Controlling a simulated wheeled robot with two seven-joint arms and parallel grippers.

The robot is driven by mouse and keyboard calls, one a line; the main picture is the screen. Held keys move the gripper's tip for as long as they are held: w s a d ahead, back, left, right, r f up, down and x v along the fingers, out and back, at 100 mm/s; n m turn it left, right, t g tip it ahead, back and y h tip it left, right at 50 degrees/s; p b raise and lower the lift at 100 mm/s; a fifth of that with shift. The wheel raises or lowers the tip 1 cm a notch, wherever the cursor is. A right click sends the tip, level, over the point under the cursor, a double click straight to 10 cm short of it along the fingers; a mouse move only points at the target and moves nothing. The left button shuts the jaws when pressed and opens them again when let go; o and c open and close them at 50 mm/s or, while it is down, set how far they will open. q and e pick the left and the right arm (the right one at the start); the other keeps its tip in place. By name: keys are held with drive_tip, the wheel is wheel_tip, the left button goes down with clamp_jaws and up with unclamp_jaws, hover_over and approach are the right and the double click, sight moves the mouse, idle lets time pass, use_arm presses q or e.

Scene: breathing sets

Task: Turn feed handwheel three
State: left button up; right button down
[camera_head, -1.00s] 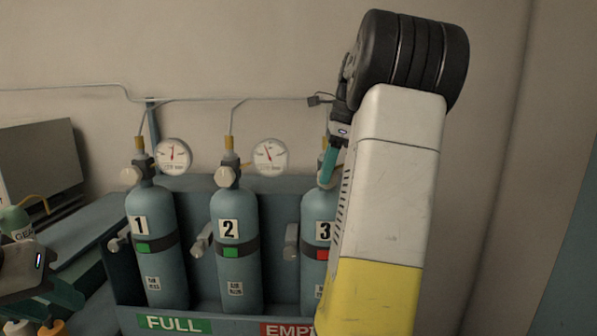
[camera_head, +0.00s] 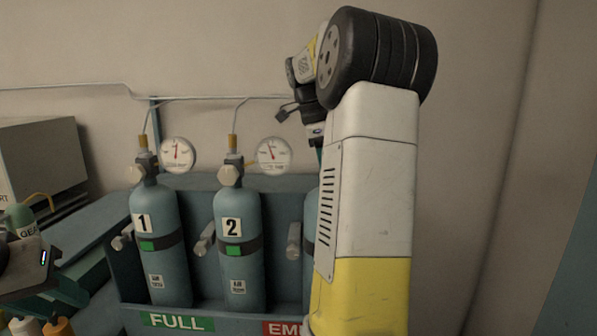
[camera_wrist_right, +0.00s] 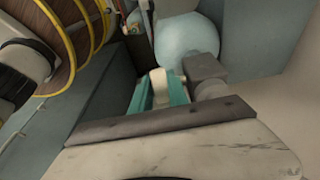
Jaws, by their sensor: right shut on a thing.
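Feed handwheel three (camera_wrist_right: 158,79) is a pale cream knob in the right wrist view, between the teal fingers of my right gripper (camera_wrist_right: 160,92). The gripper is shut on it. Behind it is the rounded top of a pale blue cylinder (camera_wrist_right: 186,40), with a grey valve block beside the fingers. In the head view, cylinder three (camera_head: 310,212) shows only as a strip; my right arm hides its label, its handwheel and the right fingertips. My left gripper (camera_head: 52,297) is low at the left edge, partly cut off, with its teal fingers apart and apparently empty.
Cylinder one (camera_head: 166,264) and cylinder two (camera_head: 240,268) stand left of it in a blue rack (camera_head: 206,322) with FULL and EMPTY labels. Both carry green tags and cream handwheels. Two round gauges (camera_head: 178,154) (camera_head: 274,155) hang behind. Bottles and a grey box (camera_head: 42,160) are at left.

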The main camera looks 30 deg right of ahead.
drive_tip(key=c, duration=1.6)
unclamp_jaws()
drive_tip(key=shift+o, duration=0.2)
drive_tip(key=v, duration=0.7)
drive_tip(key=shift+r, duration=0.45)
drive_tip(key=shift+w+a, duration=0.1)
